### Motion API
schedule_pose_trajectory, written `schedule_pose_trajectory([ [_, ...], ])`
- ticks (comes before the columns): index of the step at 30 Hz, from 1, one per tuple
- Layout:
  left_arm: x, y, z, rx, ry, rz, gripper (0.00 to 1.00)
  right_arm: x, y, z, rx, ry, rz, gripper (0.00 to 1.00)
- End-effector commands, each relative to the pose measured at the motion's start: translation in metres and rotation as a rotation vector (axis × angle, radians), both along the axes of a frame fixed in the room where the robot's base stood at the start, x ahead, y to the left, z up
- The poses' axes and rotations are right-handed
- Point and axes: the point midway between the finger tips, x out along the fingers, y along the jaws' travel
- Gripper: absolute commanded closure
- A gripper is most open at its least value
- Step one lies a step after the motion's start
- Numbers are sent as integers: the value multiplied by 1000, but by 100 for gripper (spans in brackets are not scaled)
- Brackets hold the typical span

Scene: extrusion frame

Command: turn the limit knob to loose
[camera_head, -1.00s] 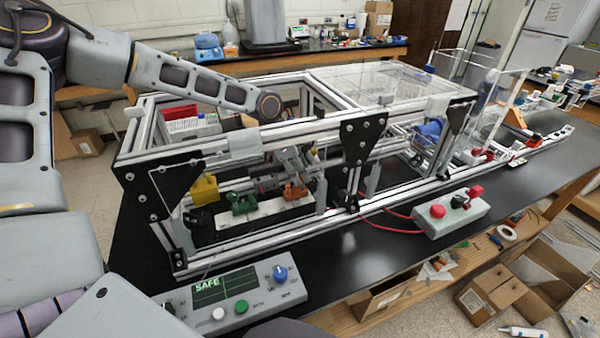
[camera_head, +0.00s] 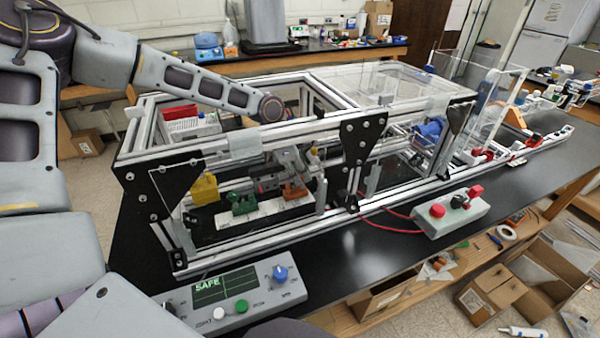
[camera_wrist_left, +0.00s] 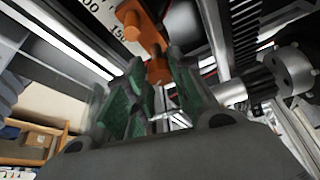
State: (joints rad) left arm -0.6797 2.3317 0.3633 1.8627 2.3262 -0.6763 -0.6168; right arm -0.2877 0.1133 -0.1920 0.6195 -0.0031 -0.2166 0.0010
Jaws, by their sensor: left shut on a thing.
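Yellow (camera_head: 205,188), green (camera_head: 241,203) and orange (camera_head: 295,191) handles stand in a row on a strip inside the metal frame. My left gripper (camera_head: 290,165) reaches down inside the frame at the orange handle. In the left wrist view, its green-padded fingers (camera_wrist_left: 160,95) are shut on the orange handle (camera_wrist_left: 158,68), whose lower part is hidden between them. A white scale (camera_wrist_left: 100,15) with printed numbers lies beside it. A blue knob (camera_head: 280,273) sits on the grey console; its labels are too small to read. No label identifies the limit knob. My right gripper is out of view.
The extrusion frame's front rail (camera_head: 255,240) and black corner plates (camera_head: 360,140) surround my left gripper. The grey console (camera_head: 235,295) with a SAFE display stands in front. A box with red buttons (camera_head: 450,215) stands at right, with red cable behind it.

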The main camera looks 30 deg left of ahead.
Motion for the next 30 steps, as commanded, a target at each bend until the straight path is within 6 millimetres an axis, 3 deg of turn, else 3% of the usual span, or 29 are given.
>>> schedule_pose_trajectory([
  [30,-2,-1,-1,2,-1,247,100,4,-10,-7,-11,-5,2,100],
])
